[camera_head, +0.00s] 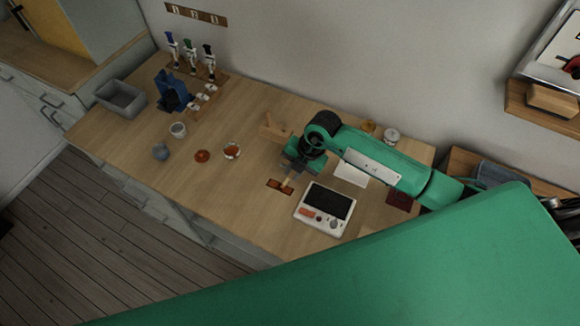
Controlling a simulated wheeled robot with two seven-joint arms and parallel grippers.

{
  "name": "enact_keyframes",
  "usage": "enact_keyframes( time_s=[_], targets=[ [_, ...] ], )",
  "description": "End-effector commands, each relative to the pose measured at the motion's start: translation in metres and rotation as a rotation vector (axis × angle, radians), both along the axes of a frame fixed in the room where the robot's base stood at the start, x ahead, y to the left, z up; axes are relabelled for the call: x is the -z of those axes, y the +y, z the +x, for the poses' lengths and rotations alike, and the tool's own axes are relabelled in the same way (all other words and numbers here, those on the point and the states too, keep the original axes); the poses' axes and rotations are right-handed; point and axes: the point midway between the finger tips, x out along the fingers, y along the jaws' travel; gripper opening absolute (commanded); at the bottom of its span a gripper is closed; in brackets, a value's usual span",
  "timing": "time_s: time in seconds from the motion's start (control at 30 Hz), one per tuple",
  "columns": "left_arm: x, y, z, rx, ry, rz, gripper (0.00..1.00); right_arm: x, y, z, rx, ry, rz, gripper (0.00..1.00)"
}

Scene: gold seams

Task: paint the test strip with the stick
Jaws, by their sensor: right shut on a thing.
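My right gripper (294,174) is over the front middle of the wooden table, at the end of the green arm that comes in from the right. It is shut on a thin, pale stick (287,188) that points down. The gripper hides the upper part of the stick. My left gripper is not in view.
A white device with a dark screen (327,202) lies just right of the strip. The table's front left is clear.

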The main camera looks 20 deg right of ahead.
Motion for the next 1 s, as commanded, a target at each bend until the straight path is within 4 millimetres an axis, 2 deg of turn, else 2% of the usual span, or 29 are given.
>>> enact_keyframes(
  time_s=[0.37, 1.0],
  targets=[
    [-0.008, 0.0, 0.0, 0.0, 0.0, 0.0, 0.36, -0.001, -0.009, -0.009, 0.0, 0.0, 0.0, 0.0],
    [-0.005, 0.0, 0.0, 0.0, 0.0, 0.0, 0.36, -0.001, 0.011, 0.011, 0.0, -0.002, 0.001, 0.0]
  ],
)
